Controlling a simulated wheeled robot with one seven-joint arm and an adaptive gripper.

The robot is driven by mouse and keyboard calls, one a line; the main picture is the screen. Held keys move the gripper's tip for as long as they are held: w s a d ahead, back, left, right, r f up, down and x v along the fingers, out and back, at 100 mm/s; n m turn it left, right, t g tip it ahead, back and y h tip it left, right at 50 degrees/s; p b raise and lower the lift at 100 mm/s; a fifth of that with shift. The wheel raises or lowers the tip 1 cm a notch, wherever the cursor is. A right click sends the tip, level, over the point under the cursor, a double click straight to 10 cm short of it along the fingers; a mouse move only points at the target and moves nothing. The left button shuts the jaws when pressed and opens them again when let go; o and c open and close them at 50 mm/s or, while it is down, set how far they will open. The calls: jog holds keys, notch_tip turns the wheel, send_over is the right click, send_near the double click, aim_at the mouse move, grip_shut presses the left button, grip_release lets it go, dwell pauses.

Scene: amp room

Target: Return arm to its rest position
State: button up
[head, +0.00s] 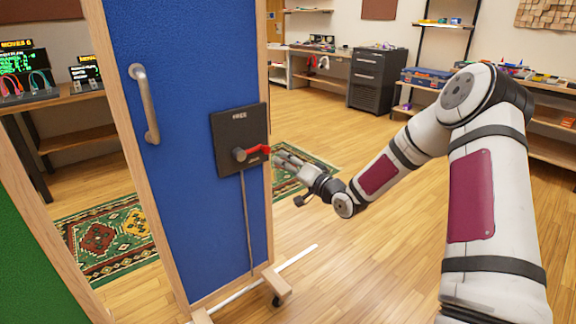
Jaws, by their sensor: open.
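My arm (484,190) reaches from the lower right toward the blue panel (190,200). My gripper (287,164) is open, at the panel's right edge. Its fingertips are close to the red lever (258,151) on a black plate (228,130); I cannot tell whether they touch it. The lever points to the right. The plate has a small label at its top that appears to read "FREE". A thin rod runs down from the plate. Nothing is visible in the gripper.
The panel has a metal handle (145,103) and a wooden foot with a caster (276,300). A green panel (32,265) stands at the lower left. Patterned rugs lie on the floor. Benches, a black cabinet (377,80) and shelves line the back. Open wooden floor (370,270) lies around my arm.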

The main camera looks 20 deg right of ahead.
dwell(0.4)
jog(key=s+a+r+n+g+h, duration=0.1)
jog(key=s+r+n+g+h, duration=0.4)
jog(key=s, duration=0.7)
jog(key=s+a+r+g+h, duration=0.1)
jog(key=s+r+g+h, duration=0.4)
jog(key=s, duration=0.7)
jog(key=s+a+n+g+y, duration=0.1)
jog(key=s+a+g+y, duration=0.15)
jog(key=s, duration=1.25)
jog(key=s+a+n+g+y, duration=0.15)
jog(key=s+a+g, duration=0.25)
jog(key=s, duration=1.2)
notch_tip(320, 180, up, 27)
jog(key=t+p, duration=0.3)
jog(key=p, duration=2.2)
jog(key=shift+s, duration=0.15)
jog(key=shift+a+r+m+t, duration=0.1)
jog(key=shift+a+m+t, duration=0.05)
jog(key=shift+m+t, duration=0.1)
